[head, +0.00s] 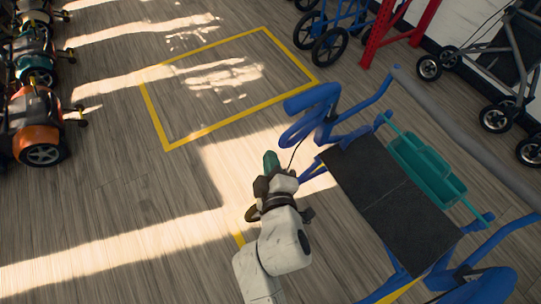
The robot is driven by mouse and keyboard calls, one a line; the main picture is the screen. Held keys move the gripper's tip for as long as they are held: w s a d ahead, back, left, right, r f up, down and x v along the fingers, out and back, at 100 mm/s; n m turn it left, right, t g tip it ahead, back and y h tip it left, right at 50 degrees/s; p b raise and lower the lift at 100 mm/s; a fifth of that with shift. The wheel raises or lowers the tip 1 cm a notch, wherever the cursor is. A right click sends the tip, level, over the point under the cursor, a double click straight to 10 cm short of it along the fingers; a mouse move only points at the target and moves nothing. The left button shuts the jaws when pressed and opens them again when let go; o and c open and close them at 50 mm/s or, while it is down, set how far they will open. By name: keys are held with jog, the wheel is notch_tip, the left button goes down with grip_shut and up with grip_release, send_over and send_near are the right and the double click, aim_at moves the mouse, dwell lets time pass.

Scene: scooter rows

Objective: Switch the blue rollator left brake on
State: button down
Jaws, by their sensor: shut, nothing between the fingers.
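The blue rollator (345,172) stands at the right in the head view, with a dark flat seat (390,195), a teal basket (425,165) and a grey bar along its far side. One blue looped handle (312,112) rises at its upper left, with a thin dark cable below it. Another blue handle part (485,285) shows at the lower right. The brake lever's setting is too small to tell. My gripper (271,161) is shut and empty, its green tips pointing up the picture, left of the seat and below the looped handle, apparently apart from it.
An orange and black scooter (38,125) stands in a row at the left. A yellow floor rectangle (150,110) is empty. Another blue wheeled frame (330,45), a red frame (400,35) and a dark wheeled walker (495,115) stand at the top right. The wooden floor left of my arm is clear.

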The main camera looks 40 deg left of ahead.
jog(key=p+v, duration=0.1)
jog(key=v, duration=0.7)
jog(key=shift+s+d, duration=0.15)
jog(key=shift+d, duration=0.05)
dwell(0.3)
